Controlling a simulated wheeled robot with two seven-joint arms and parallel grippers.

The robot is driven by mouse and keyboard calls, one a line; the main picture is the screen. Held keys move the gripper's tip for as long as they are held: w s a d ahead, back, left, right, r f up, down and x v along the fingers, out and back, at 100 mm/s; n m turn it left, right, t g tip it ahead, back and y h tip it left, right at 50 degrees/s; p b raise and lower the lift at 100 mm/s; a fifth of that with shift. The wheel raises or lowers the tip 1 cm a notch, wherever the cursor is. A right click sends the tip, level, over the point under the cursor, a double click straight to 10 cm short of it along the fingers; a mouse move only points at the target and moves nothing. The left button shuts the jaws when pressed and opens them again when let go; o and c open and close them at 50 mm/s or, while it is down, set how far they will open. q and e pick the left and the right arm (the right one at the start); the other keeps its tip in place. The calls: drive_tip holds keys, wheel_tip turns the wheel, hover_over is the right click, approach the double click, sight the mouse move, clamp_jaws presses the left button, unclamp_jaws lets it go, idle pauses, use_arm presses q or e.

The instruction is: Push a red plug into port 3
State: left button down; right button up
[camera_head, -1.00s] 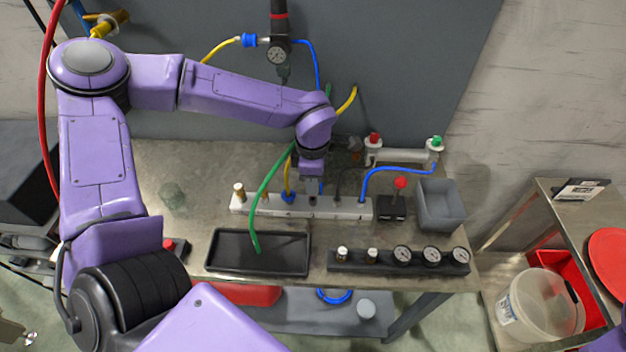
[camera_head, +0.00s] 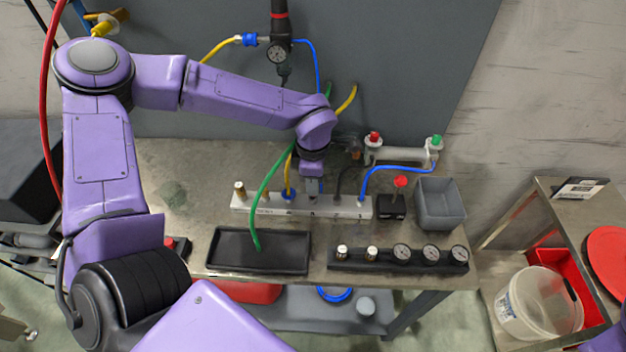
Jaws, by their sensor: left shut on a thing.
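A pale manifold block (camera_head: 328,207) with a row of ports lies across the middle of the bench. My left gripper (camera_head: 312,188) points down at the block, between the yellow hose with its blue collar (camera_head: 288,194) and a dark hose (camera_head: 339,186). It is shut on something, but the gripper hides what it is. I cannot make out a red plug, the port numbers, or whether the held thing touches a port. A brass fitting (camera_head: 240,188) stands at the block's left end. My right gripper is out of view.
A green hose (camera_head: 258,205) arcs to a black tray (camera_head: 228,252) in front of the block. A blue hose (camera_head: 390,168) rises from the block's right end. A box with a red knob (camera_head: 390,207), a grey bin (camera_head: 440,215) and a gauge strip (camera_head: 385,263) stand right.

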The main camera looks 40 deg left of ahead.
use_arm(q)
drive_tip(key=shift+f+b, duration=0.4)
drive_tip(key=shift+f, duration=0.7)
drive_tip(key=c, duration=1)
unclamp_jaws()
wheel_tip(320, 180, up, 11)
drive_tip(key=shift+f+b, duration=0.2)
drive_tip(key=shift+b, duration=0.55)
